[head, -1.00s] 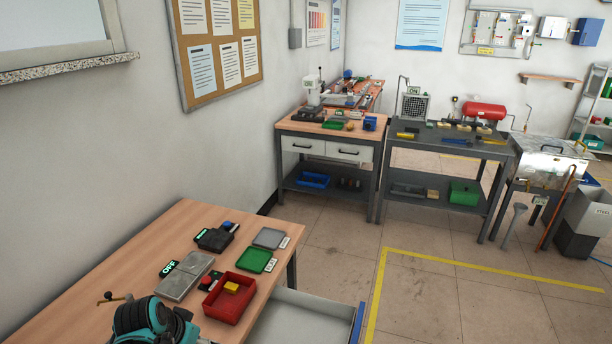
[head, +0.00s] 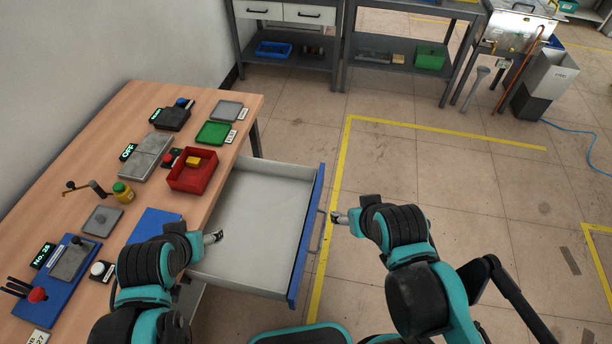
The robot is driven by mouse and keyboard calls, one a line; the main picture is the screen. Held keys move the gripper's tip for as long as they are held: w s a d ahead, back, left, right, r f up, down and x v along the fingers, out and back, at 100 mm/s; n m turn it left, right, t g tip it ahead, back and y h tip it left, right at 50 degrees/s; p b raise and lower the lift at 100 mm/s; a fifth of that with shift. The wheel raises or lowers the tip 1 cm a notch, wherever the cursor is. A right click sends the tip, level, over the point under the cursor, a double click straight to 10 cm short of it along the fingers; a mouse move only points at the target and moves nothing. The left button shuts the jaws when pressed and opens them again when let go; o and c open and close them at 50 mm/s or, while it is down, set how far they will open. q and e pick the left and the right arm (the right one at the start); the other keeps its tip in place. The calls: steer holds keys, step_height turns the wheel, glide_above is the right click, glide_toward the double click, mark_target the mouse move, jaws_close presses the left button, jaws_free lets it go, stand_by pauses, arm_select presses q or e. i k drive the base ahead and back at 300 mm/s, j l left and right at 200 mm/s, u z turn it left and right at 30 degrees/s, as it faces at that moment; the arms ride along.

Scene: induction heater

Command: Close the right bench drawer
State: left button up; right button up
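The right bench drawer (head: 255,213) is pulled open from the wooden bench (head: 238,108). It is a light grey tray, empty where I can see into it, with a blue front panel (head: 304,240). A grey bar handle (head: 318,232) is on the outer face of the panel. My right gripper (head: 336,217) is just right of the handle, apparently apart from it; its fingers are too small to read. My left gripper (head: 217,236) is over the near left part of the drawer, by the bench edge, and its finger state is unclear.
On the bench are a red bin (head: 192,171) with a yellow block, a green tray (head: 213,133), a grey plate (head: 146,156) and a blue board (head: 55,285) with controls. A second bench (head: 290,45) stands behind.

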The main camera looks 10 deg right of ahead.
mark_target(266, 212)
steer(key=l+u, duration=0.3)
steer(key=l, duration=0.55)
steer(key=i+l+z, duration=0.25)
steer(key=i+l, duration=0.35)
steer(key=l, duration=0.1)
